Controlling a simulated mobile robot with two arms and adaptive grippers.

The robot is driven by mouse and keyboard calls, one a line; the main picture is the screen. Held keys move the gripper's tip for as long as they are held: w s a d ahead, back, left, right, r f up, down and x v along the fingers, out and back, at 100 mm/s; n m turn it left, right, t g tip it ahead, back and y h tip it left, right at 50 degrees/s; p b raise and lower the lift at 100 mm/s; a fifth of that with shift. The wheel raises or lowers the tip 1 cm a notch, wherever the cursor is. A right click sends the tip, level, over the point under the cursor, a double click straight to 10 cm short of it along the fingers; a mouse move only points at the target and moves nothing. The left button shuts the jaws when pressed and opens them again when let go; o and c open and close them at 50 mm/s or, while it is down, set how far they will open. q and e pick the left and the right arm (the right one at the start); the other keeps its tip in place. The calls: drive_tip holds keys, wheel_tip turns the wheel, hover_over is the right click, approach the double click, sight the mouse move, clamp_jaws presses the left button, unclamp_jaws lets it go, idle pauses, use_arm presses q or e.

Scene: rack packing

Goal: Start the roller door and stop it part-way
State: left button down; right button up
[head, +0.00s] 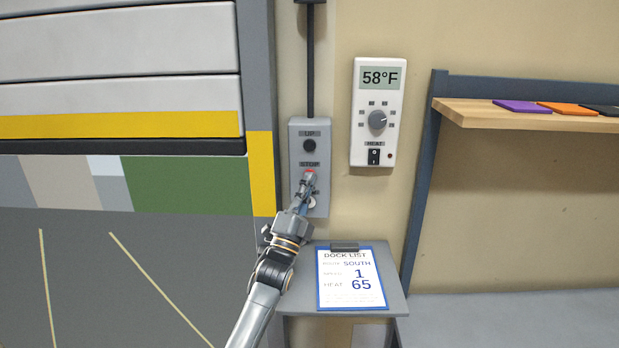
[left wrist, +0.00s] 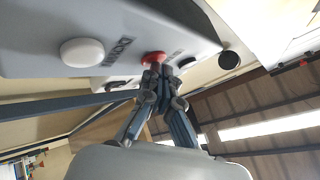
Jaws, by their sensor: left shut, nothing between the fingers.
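The roller door (head: 120,92) is at the left of the head view, its yellow bottom edge above an open gap with the floor outside visible. A grey control box (head: 297,135) on the wall carries a black UP button (head: 309,146), a red STOP button (head: 310,171) and a white lower button (head: 312,203). My left gripper (head: 309,181) is shut and empty, its fingertips at the STOP button. In the left wrist view the fingertips (left wrist: 161,71) meet or nearly meet the red button (left wrist: 154,57); contact is unclear. The white button (left wrist: 82,52) is beside it.
A thermostat (head: 358,100) reading 58°F hangs right of the box. A clipboard (head: 324,296) marked SOUTH, 1, 65 lies on a small grey stand (head: 394,288) below. A wooden shelf (head: 470,112) with coloured flat items is at the right. A yellow door post (head: 262,175) stands left of the box.

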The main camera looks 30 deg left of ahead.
use_arm(q)
drive_tip(key=shift+s, duration=0.1)
idle(0.3)
drive_tip(key=shift+s+d+p, duration=0.4)
drive_tip(key=shift+s, duration=0.2)
drive_tip(key=s+d, duration=0.1)
drive_tip(key=s+p, duration=0.1)
drive_tip(key=s+d+p, duration=0.1)
drive_tip(key=s, duration=0.1)
drive_tip(key=shift+s+d, duration=0.1)
drive_tip(key=shift+d, duration=0.2)
drive_tip(key=shift+f, duration=0.1)
idle(0.4)
